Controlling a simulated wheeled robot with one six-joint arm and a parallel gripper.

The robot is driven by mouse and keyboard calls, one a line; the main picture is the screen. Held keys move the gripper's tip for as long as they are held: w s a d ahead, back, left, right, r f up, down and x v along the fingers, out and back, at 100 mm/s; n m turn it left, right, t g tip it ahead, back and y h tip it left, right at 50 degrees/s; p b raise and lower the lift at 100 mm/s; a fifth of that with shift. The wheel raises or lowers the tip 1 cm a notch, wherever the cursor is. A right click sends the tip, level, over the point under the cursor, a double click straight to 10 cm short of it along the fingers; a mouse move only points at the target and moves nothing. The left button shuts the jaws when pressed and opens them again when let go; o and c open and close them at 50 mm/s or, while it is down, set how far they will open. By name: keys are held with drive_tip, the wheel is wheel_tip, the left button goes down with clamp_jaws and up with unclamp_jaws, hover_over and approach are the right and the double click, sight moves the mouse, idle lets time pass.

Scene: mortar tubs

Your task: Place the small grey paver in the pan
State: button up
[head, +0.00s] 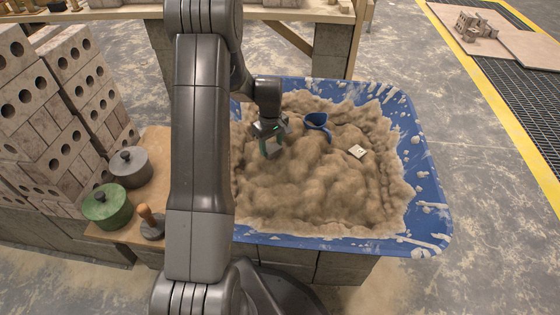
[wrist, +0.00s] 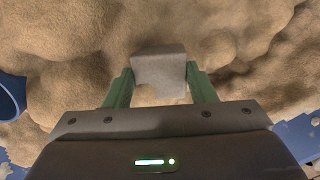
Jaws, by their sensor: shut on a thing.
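The small grey paver (wrist: 159,72) is clamped between the two green fingers of my gripper (wrist: 160,85) in the wrist view. In the head view my gripper (head: 271,146) is over the left part of the sand-filled blue tub (head: 428,205), with the paver (head: 275,154) small between its fingers. I cannot tell how much space lies between the paver and the sand. A round blue vessel (head: 317,122) sits in the sand just right of my gripper, and its edge shows at the left in the wrist view (wrist: 10,97). I cannot tell for sure which thing is the pan.
A pale flat piece (head: 357,152) lies on the sand to the right. A dark grey lidded pot (head: 130,168), a green lidded pot (head: 107,207) and a wooden-handled tool (head: 150,222) stand on a board at left. Stacked bricks (head: 75,85) rise behind them.

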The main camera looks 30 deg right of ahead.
sight(271, 147)
drive_tip(key=shift+f+b, duration=0.85)
drive_tip(key=shift+f, duration=2.3)
drive_tip(key=shift+f, duration=0.1)
drive_tip(key=shift+f, duration=0.15)
drive_tip(key=o, duration=1.1)
wheel_tip(271, 147, up, 12)
drive_tip(key=p, duration=0.3)
drive_tip(key=shift+r+p, duration=0.25)
drive_tip(key=shift+p, duration=0.1)
